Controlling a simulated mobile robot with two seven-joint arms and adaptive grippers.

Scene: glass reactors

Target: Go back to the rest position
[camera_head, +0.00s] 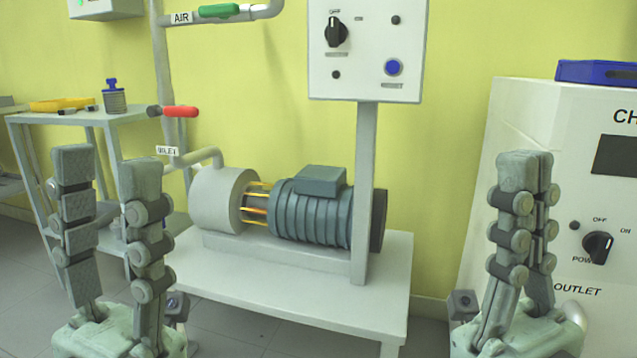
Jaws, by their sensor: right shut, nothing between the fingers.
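My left gripper (106,160) stands upright at the lower left with its two fingers spread apart and nothing between them. My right gripper (525,160) stands upright at the lower right with its fingers together and nothing between them. Both point upward, in front of the equipment. The right one covers part of the white cabinet (570,140), and the left one covers part of the grey side table (140,118).
A pump motor (310,213) sits on a low white table (340,310) in the middle. A control box (366,75) stands on a post above it. Pipes with a green handle (219,10) and a red handle (181,111) run at the left. A can (115,100) stands on the side table.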

